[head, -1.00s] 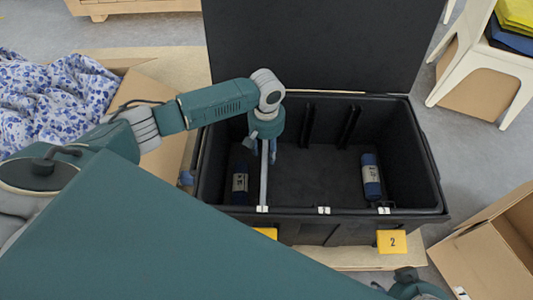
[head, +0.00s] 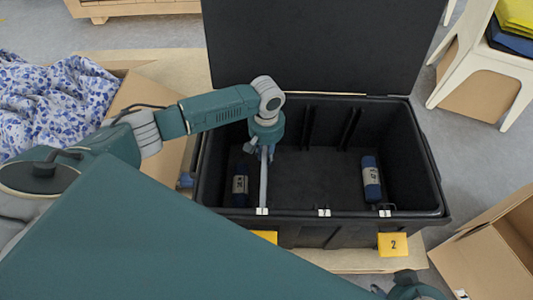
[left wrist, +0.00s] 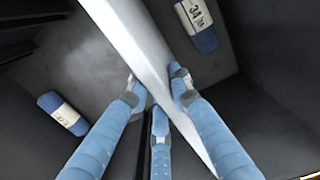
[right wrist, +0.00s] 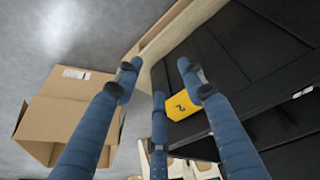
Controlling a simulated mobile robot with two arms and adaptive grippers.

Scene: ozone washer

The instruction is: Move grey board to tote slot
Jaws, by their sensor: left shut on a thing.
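The grey board (head: 264,182) is a thin panel standing on edge inside the black tote (head: 320,212), in its left part. It also shows as a pale band across the left wrist view (left wrist: 150,57). My left gripper (left wrist: 158,88) is shut on the board's upper edge, with fingers on both sides of it. In the head view the left gripper (head: 266,150) points down into the tote. Whether the board's lower edge sits in a slot is hidden. My right gripper (right wrist: 155,75) is open and empty, outside the tote near its front.
Two blue rolls with labels lie in the tote, one at left (head: 240,184) and one at right (head: 371,178). The tote's lid (head: 325,45) stands open behind. A yellow tag marked 2 (head: 392,243) hangs on the front. A cardboard box (head: 490,250) stands at right.

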